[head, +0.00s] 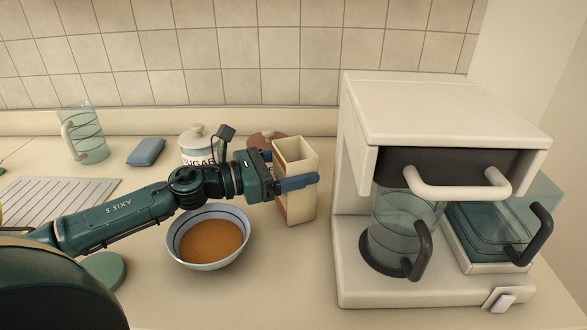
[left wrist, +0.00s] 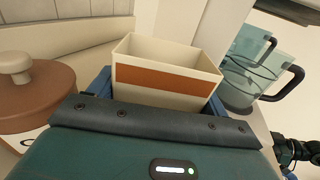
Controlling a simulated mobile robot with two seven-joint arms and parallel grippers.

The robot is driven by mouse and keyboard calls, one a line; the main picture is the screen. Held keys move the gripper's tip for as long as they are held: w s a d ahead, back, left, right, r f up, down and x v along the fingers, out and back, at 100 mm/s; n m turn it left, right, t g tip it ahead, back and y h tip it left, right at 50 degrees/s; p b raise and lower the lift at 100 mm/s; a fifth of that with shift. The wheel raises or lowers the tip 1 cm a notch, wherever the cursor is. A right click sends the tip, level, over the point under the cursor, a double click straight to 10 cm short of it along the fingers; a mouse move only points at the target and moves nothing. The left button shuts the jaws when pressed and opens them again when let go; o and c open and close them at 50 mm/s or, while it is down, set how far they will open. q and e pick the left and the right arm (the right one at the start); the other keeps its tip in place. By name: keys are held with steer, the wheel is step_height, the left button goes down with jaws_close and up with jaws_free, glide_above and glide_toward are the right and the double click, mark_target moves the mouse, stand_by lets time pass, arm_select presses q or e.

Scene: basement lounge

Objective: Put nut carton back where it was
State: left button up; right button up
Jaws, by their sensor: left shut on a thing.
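The nut carton (head: 302,203) is a tall, open-topped cream box with a brown band, upright beside the coffee machine. My left gripper (head: 291,184) comes from the left and is shut on it, with blue fingers on either side. In the left wrist view the carton (left wrist: 165,78) stands upright between the fingers; its inside looks empty from what shows. I cannot tell whether its base touches the counter. A dark part of my right arm (left wrist: 297,152) shows small at the right edge of the left wrist view; its jaws are unclear.
A bowl of brown contents (head: 211,240) sits below my left forearm. The sugar jar (head: 198,146) and a brown-lidded jar (head: 266,139) stand behind. The white coffee machine (head: 445,115) with a glass jug (head: 392,232) blocks the right. Counter is clear in front of the carton.

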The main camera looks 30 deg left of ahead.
arm_select(q)
steer(key=shift+f, duration=0.15)
steer(key=o, duration=1.1)
steer(key=shift+o, duration=0.2)
